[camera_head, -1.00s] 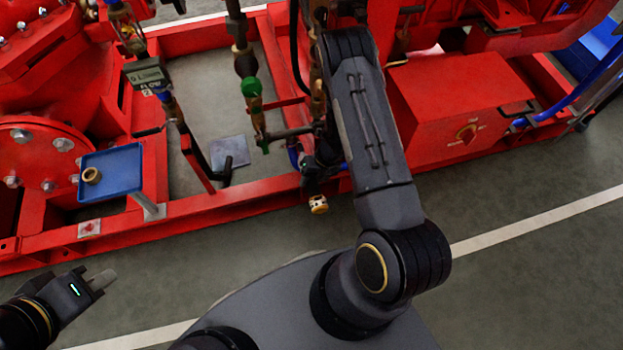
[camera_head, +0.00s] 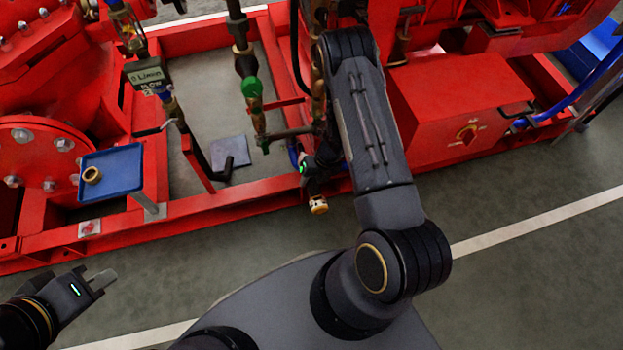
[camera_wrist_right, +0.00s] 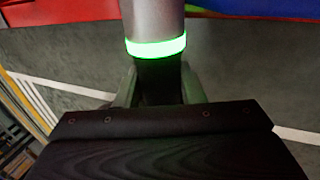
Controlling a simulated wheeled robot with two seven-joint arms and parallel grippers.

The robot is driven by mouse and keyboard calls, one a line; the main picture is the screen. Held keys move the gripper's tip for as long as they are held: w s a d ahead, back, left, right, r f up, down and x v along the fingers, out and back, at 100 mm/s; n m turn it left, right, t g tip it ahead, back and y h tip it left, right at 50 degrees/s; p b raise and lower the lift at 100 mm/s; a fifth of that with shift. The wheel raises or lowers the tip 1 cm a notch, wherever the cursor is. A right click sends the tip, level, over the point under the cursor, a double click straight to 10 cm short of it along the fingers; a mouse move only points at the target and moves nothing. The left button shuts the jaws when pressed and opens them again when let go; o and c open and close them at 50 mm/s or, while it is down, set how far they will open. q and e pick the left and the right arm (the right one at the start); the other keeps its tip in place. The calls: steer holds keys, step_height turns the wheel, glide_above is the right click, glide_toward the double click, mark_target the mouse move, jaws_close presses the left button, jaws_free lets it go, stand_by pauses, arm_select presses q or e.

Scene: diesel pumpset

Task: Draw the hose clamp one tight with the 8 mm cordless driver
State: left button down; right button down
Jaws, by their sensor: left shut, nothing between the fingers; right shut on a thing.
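My right gripper (camera_wrist_right: 160,88) is shut on the cordless driver (camera_wrist_right: 155,20), a grey cylinder with a glowing green ring in the right wrist view. In the head view my right forearm hides most of this gripper. A small green light of the driver (camera_head: 303,169) shows beside the pipework, near a blue hose (camera_head: 293,153). The driver's tip and its contact with the clamp cannot be seen. I cannot make out hose clamp one. My left gripper (camera_head: 101,281) is shut and empty at the lower left, over the floor.
A blue tray (camera_head: 120,168) with a brass ring (camera_head: 92,175) stands at the left of the red frame (camera_head: 225,203). A flow meter (camera_head: 147,77) and a green-marked pipe (camera_head: 251,88) stand inside the frame. A red box (camera_head: 455,95) is at the right. The front floor is clear.

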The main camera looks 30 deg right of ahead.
mark_target(318, 192)
steer(key=shift+s+a+b, duration=0.25)
steer(key=shift+s+b, duration=0.2)
steer(key=shift+s, duration=0.6)
steer(key=shift+s+a+b, duration=0.25)
steer(key=shift+s+b, duration=0.55)
steer(key=shift+s, duration=0.35)
steer(key=shift+s+a, duration=0.1)
steer(key=shift+s, duration=0.2)
